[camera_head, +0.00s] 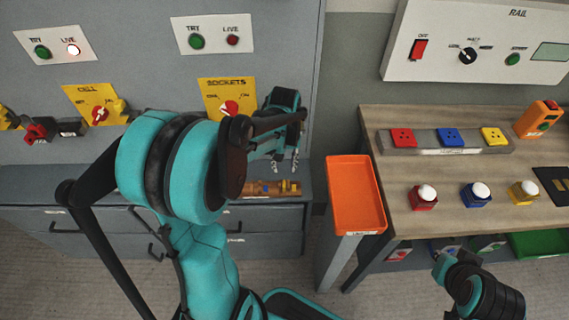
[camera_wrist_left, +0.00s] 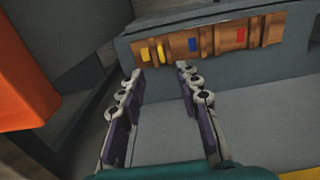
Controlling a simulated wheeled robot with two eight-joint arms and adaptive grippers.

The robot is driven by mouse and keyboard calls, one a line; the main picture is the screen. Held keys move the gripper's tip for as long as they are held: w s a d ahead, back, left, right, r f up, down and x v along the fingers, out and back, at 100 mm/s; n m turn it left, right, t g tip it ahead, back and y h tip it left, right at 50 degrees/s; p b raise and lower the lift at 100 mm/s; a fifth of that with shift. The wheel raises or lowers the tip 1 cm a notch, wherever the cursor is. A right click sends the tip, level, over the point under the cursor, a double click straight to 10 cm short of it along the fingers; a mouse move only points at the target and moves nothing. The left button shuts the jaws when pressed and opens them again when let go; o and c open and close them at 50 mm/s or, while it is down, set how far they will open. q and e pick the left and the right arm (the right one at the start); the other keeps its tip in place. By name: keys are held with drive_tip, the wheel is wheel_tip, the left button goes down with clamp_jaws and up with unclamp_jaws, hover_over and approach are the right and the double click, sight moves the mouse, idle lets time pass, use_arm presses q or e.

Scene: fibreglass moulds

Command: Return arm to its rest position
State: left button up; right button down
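My left arm, teal and black, reaches across the head view from the lower left. Its left gripper (camera_head: 285,165) hangs fingers down in front of the grey cabinet, just above a wooden rack (camera_head: 262,188) on the cabinet's ledge. In the left wrist view the two fingers of the left gripper (camera_wrist_left: 162,82) are apart with nothing between them. The wooden rack, with yellow, blue and red marks, lies beyond the fingertips there (camera_wrist_left: 205,42). Part of my right arm (camera_head: 484,292) shows at the lower right; its gripper is not visible.
An orange tray (camera_head: 355,195) on a grey stand is right of the left gripper. The wooden bench (camera_head: 390,170) holds red, blue and yellow blocks. Panels with buttons and switches (camera_head: 226,97) are on the cabinet. Floor shows between cabinet and stand.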

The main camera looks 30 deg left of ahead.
idle(0.6)
use_arm(q)
drive_tip(key=s+d+r+m+t, duration=0.6)
drive_tip(key=s+d+r+t, duration=0.1)
drive_tip(key=s+d+r, duration=0.2)
drive_tip(key=shift+s+d, duration=0.75)
drive_tip(key=shift+s, duration=0.2)
